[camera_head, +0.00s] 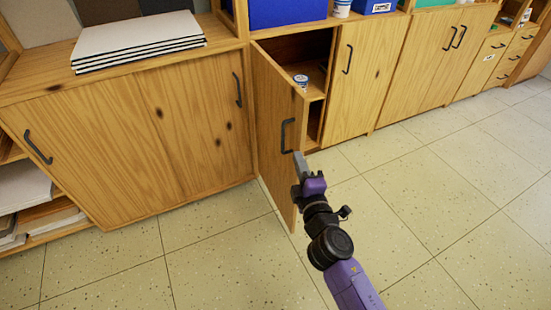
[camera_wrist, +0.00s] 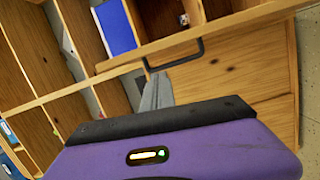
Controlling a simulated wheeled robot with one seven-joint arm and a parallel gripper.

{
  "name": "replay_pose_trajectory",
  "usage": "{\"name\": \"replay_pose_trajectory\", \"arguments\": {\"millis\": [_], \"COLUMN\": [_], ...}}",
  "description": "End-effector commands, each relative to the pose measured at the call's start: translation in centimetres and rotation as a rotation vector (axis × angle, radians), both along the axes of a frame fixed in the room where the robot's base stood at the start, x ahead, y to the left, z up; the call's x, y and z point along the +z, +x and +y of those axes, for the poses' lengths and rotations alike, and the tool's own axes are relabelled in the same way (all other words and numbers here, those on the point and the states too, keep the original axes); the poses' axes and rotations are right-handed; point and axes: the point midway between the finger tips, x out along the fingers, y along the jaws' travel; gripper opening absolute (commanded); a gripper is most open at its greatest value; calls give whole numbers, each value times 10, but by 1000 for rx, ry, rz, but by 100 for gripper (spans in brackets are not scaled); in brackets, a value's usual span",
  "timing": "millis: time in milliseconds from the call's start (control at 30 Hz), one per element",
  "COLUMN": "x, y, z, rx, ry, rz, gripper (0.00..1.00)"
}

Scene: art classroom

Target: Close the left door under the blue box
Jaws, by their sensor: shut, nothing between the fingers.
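The left door (camera_head: 273,120) under the blue box stands open, swung out from the cabinet toward me. Its dark bar handle (camera_head: 287,135) is near its free edge, and the handle also shows in the wrist view (camera_wrist: 174,60). The blue box (camera_head: 287,12) sits on the cabinet top above the opening. My gripper (camera_head: 299,158) is shut and empty, by the free edge of the door, just below the handle. In the wrist view its fingertips (camera_wrist: 156,85) point at the area below the handle. I cannot tell whether they touch the door.
The right door (camera_head: 352,75) of this cabinet is closed. A small cup (camera_head: 301,81) stands on the shelf inside. Closed cabinet doors (camera_head: 170,140) lie to the left, with white boards (camera_head: 138,38) on top. The tiled floor (camera_head: 410,200) to the right is clear.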

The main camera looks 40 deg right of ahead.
Motion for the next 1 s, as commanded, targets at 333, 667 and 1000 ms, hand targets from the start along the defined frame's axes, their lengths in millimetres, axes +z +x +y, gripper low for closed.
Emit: {"name": "replay_pose_trajectory", "arguments": {"millis": [333, 667, 1000], "x": [-6, -6, -8], "y": [11, 58, 79], "z": [-18, -47, -59], "rx": [-39, -39, -37], "ry": [-89, -86, -85], "rz": [71, 69, 69], "gripper": [0, 0, 0]}}
